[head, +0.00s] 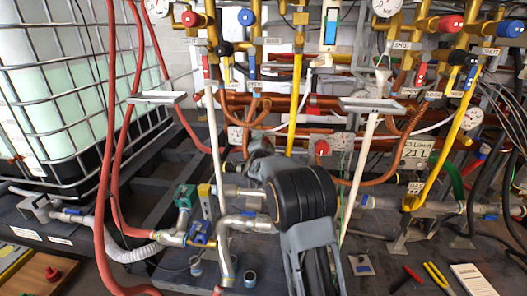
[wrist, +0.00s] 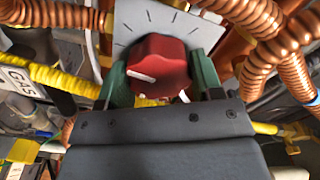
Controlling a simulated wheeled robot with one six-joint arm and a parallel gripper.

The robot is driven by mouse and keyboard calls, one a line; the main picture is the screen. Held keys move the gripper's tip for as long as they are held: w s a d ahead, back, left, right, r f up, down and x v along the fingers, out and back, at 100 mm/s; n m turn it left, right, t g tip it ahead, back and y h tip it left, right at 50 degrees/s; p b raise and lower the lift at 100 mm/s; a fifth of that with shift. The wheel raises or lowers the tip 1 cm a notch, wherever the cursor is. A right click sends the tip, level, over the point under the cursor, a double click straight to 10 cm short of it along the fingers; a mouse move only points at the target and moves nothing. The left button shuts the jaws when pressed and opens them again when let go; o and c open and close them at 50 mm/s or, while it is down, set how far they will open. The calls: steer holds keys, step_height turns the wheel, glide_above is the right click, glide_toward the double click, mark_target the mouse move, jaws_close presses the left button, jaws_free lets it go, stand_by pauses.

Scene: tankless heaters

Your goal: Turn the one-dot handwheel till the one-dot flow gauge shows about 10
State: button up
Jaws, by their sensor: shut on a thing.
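In the wrist view a red knob (wrist: 158,65) with a white pointer line stands in front of a grey plate (wrist: 145,22) with dark tick marks. The pointer aims to the lower left. My gripper (wrist: 162,78) has its green fingers on both sides of the knob and is shut on it. No dot shows on the knob or plate, so I cannot tell if it is the one-dot handwheel. In the head view my arm hides the gripper; a red knob (head: 322,147) shows just above it. A round gauge (head: 472,118) is at the right; its dots and reading are too small to tell.
Copper pipes (head: 380,180) and yellow pipes (head: 296,100) crowd around my arm. A caged white tank (head: 60,75) stands at the left, with red hoses (head: 105,150) beside it. Pliers (head: 437,275) lie at the lower right.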

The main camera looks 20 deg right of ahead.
steer(key=shift+m, duration=0.4)
steer(key=o, duration=0.7)
steer(key=shift+c, duration=0.2)
steer(key=p+v, duration=0.2)
steer(key=v, duration=1.2)
steer(key=shift+d, duration=0.1)
